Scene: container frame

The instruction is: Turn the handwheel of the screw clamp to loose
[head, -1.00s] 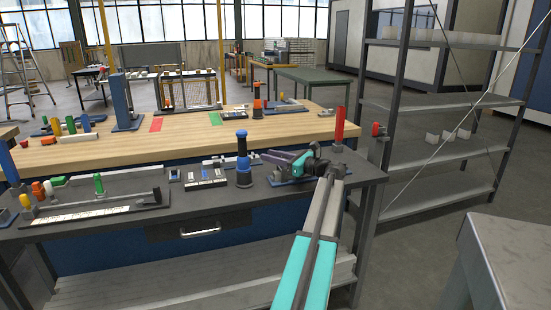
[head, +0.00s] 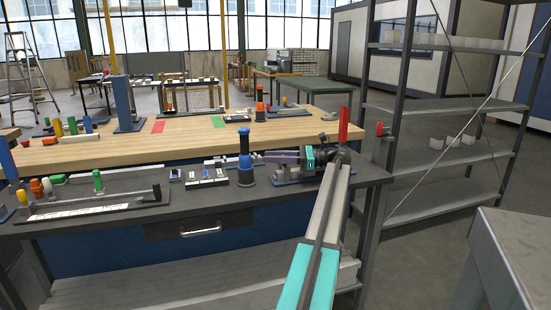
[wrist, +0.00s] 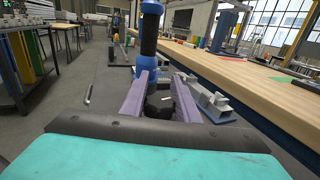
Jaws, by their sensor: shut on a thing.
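In the wrist view, a black knob-like handwheel (wrist: 158,102) with a pale mark on it sits between the two purple fingers of my gripper (wrist: 163,85). The fingers are shut on it, one on each side. Grey metal blocks (wrist: 213,104) on a blue base plate, which look like the screw clamp's body, stand just right of the fingers. In the head view, my gripper (head: 268,157) lies level, pointing left, above the blue base plate (head: 290,180) on the dark bench. It hides most of the clamp and the handwheel there.
A blue and black post (head: 245,160) stands close beyond my fingertips. A red upright (head: 344,124) rises near the bench's right end. Small blocks (head: 207,177) and a long plate with coloured pegs (head: 95,207) lie to the left on the dark bench (head: 225,205).

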